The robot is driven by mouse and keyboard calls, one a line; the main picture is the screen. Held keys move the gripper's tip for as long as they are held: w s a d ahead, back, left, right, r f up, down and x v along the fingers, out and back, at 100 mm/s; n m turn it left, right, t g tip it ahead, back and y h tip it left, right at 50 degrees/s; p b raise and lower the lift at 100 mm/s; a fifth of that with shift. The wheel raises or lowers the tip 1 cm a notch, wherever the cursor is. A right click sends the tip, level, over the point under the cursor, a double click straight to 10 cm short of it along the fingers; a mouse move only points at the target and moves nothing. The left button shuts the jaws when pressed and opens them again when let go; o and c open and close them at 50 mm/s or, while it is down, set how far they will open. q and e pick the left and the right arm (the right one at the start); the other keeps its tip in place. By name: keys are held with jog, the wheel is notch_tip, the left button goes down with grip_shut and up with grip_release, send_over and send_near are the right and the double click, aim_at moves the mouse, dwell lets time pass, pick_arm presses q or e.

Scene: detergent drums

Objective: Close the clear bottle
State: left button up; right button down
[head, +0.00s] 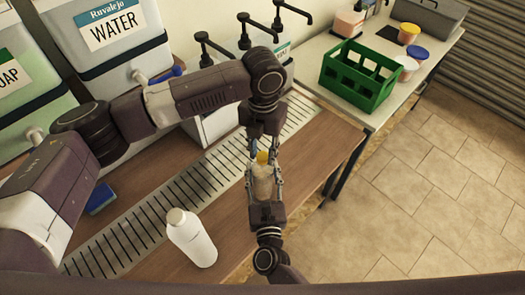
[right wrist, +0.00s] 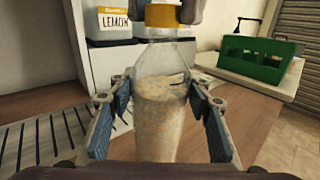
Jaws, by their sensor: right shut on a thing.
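The clear bottle (head: 263,183) holds a pale, grainy filling and stands upright between my grippers, over the counter's right part. My right gripper (right wrist: 160,110) is shut on its body from the near side, with blue pads on both sides. A yellow cap (right wrist: 163,16) sits at the top of the bottle's neck; it also shows in the head view (head: 262,157). My left gripper (head: 264,150) points down over the bottle, its fingers beside the cap. Whether they press on the cap I cannot tell. The cap's top is partly hidden in the right wrist view.
A white bottle (head: 191,238) stands on the wooden counter (head: 150,270), left of my right arm. A slotted drain strip (head: 150,222) runs behind it, with a blue sponge (head: 100,198). Drums and pump dispensers line the back. A green crate (head: 360,75) and tubs stand on the right table.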

pick_arm(q)
jog(key=o, duration=0.3)
notch_tip(320, 180, up, 12)
pick_arm(e)
jog(key=c, duration=0.9)
grip_release()
jog(key=shift+c, duration=0.2)
jog(key=shift+s, duration=0.15)
jog(key=s+d, duration=0.1)
jog(key=s, duration=1)
jog(key=shift+s, duration=0.35)
